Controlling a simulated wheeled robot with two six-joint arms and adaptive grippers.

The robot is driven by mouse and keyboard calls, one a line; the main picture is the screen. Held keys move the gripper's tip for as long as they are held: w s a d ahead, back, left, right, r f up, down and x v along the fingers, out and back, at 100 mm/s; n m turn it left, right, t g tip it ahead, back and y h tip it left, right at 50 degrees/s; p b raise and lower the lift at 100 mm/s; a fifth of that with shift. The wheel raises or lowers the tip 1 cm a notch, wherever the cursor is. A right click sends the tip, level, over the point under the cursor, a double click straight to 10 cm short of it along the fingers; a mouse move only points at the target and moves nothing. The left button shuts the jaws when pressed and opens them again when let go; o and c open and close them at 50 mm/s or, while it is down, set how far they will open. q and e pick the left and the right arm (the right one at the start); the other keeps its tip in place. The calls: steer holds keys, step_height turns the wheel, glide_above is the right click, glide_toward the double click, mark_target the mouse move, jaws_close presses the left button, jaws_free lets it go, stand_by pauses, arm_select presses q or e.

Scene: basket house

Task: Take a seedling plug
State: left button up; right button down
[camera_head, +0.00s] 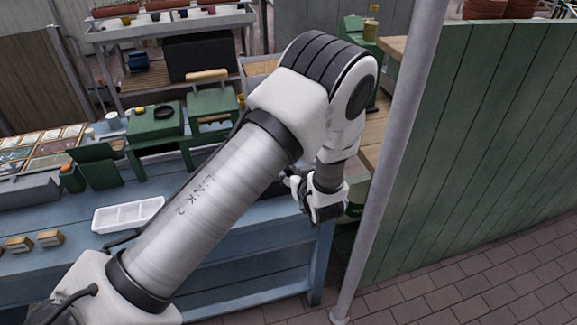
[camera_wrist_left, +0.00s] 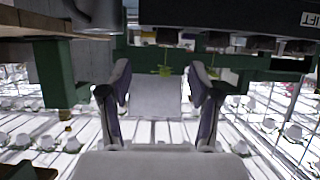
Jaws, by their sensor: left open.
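In the left wrist view, my left gripper (camera_wrist_left: 160,78) is open, its two dark-tipped fingers well apart. A small green seedling (camera_wrist_left: 165,70) shows between the fingertips in the picture, below a dark plug-like piece (camera_wrist_left: 166,36). The fingers do not appear closed on it, and its depth is hard to judge. Similar dark pieces (camera_wrist_left: 216,41) stand to the right. In the head view, my left arm reaches across the bench, and the gripper (camera_head: 322,208) is at the bench's right end, partly hidden by its own wrist. My right gripper is in neither view.
The blue bench (camera_head: 270,245) carries a white compartment tray (camera_head: 128,215), small brown blocks (camera_head: 50,238) and green equipment (camera_head: 155,122). A grey post (camera_head: 395,150) and green plank wall (camera_head: 480,150) stand close right of the gripper. Paved floor (camera_head: 470,290) is clear at lower right.

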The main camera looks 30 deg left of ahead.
arm_select(q)
steer(key=p+x, duration=0.1)
steer(key=x, duration=0.4)
steer(key=shift+s+a+f+p, duration=0.1)
steer(key=shift+a+f+p, duration=0.2)
steer(key=shift+a+p, duration=0.15)
steer(key=shift+w+a+f, duration=0.25)
steer(key=shift+f, duration=0.05)
steer(key=shift+s, duration=0.1)
steer(key=c, duration=1)
steer(key=shift+r, duration=0.1)
steer(key=shift+c, duration=0.2)
